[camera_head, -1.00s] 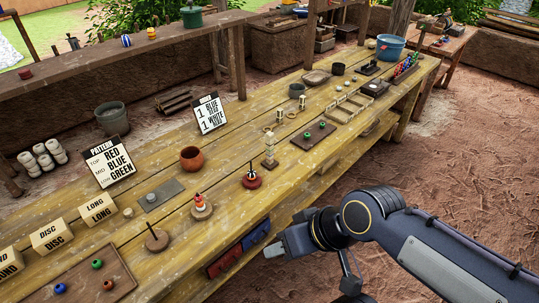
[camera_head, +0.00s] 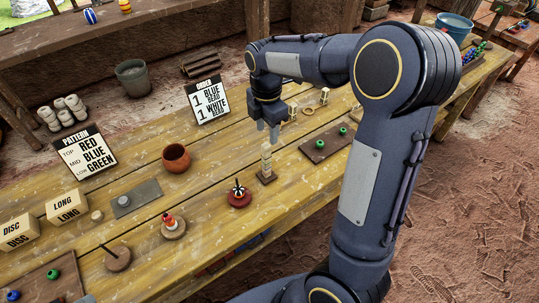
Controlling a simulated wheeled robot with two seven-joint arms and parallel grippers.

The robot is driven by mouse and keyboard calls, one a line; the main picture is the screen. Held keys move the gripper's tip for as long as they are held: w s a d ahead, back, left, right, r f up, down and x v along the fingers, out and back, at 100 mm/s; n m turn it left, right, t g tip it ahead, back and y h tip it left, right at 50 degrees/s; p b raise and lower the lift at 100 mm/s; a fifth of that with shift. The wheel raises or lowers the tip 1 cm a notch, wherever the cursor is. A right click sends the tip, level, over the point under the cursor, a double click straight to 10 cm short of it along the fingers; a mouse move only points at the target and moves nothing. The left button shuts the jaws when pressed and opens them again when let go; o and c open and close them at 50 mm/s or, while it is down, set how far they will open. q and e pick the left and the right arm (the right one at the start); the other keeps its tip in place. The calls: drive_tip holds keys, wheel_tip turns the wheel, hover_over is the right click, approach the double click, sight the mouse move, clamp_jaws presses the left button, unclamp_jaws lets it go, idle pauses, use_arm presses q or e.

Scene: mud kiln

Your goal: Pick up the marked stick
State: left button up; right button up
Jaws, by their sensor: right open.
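A pale upright holder (camera_head: 266,158) on a dark wooden base stands on the table near the middle; it looks like a bundle of short light sticks, and I cannot make out which one carries a mark. My right gripper (camera_head: 267,133) points down just above and slightly behind this holder. Its two fingers are apart with nothing between them. Whether the fingertips touch the sticks cannot be told. My left gripper is not in view.
A red disc with a dark spiked piece (camera_head: 239,196), a clay bowl (camera_head: 176,158) and a sign card (camera_head: 208,100) stand nearby on the table (camera_head: 215,235). A dark board with green beads (camera_head: 325,143) lies to the right. My right arm hides much of the table's right part.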

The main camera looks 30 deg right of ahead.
sight(266, 145)
drive_tip(key=f, duration=0.7)
drive_tip(key=shift+s+a+f+p, duration=0.2)
drive_tip(key=shift+s+a+p, duration=0.1)
drive_tip(key=shift+p, duration=0.1)
clamp_jaws()
